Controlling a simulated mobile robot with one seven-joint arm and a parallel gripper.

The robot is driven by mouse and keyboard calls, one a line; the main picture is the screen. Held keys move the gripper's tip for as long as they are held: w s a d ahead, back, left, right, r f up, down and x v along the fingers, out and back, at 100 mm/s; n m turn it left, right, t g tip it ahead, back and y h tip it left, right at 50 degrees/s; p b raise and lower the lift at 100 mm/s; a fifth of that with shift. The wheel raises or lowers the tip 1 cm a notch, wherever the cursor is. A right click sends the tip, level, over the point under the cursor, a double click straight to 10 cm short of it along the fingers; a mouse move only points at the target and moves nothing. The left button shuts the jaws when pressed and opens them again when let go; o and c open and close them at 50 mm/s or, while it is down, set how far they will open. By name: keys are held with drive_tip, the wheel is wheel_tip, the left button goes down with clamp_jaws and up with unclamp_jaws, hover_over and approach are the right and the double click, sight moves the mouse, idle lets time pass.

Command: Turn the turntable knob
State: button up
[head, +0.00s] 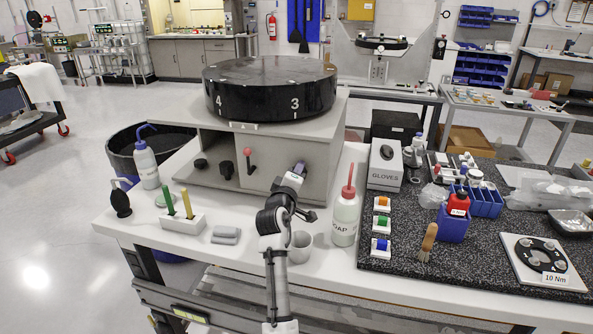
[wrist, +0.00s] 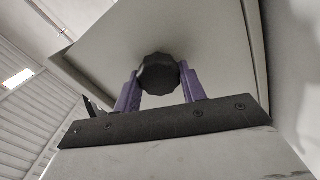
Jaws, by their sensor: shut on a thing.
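The turntable (head: 270,90) is a thick black disc with the numbers 4 and 3 on its rim, on top of a grey box (head: 315,155). In the wrist view, a black lobed knob (wrist: 158,73) sits on the box's front panel. My gripper (head: 299,168) is at the right part of that panel. Its purple fingers (wrist: 159,82) are shut on the knob from both sides. In the head view my gripper hides this knob. Two other black knobs (head: 200,163) (head: 226,170) and a red-tipped lever (head: 248,160) are to its left.
A white soap bottle (head: 346,212) and a small grey cup (head: 300,247) stand close to my arm. A glove box (head: 385,165) is farther right. A pen holder (head: 183,222) and a wash bottle (head: 146,165) stand on the left.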

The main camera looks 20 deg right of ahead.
drive_tip(key=n+p, duration=0.1)
drive_tip(key=n, duration=0.3)
drive_tip(key=shift+n, duration=0.3)
drive_tip(key=n, duration=0.4)
drive_tip(key=shift+f, duration=0.1)
drive_tip(key=shift+n, duration=0.3)
drive_tip(key=o, duration=1)
drive_tip(key=b+v, duration=0.3)
drive_tip(key=v, duration=1)
drive_tip(key=shift+s+a+b, duration=0.3)
drive_tip(key=shift+b, duration=0.1)
